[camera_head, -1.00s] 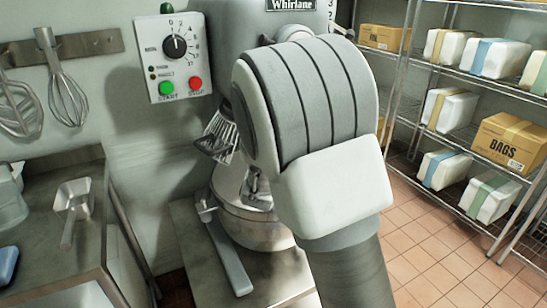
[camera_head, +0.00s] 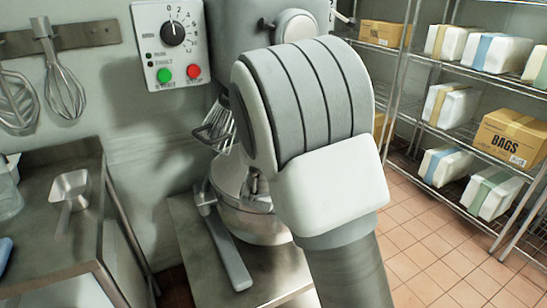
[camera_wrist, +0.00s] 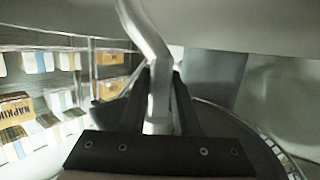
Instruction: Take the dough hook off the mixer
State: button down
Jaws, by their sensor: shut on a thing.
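The dough hook (camera_wrist: 150,45) is a smooth, bent metal bar running down the middle of the wrist view. My gripper (camera_wrist: 162,95) has its two dark fingers on either side of the bar, closed on it. The hook's lower part is hidden behind the gripper. In the head view the grey mixer (camera_head: 236,30) stands behind my arm, with its metal bowl (camera_head: 255,222) below. My arm hides the gripper and most of the mixer's front there. I cannot tell whether the hook is still joined to the mixer.
A wire guard (camera_head: 217,125) juts out left of my arm. A long handle (camera_head: 228,250) slopes down beside the bowl. A control box (camera_head: 170,45) is on the wall. A steel counter (camera_head: 85,215) with a scoop (camera_head: 70,190) is at left; wire shelves (camera_head: 470,70) stand at right.

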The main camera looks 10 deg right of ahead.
jog(key=shift+s+b, duration=0.15)
jog(key=shift+b, duration=0.4)
jog(key=s+d+m+t+b, duration=0.1)
jog(key=s+d+t+b, duration=0.1)
jog(key=s+b, duration=0.4)
jog(key=b, duration=0.2)
jog(key=shift+f+b, duration=0.2)
jog(key=shift+b, duration=0.2)
jog(key=shift+r, duration=0.15)
notch_tip(320, 180, up, 8)
jog(key=s+t+p, duration=0.1)
jog(key=p, duration=0.3)
jog(key=shift+s+d+r+m+h+p, duration=0.25)
jog(key=shift+s+d+m+h+p, duration=0.05)
jog(key=shift+s+m, duration=0.1)
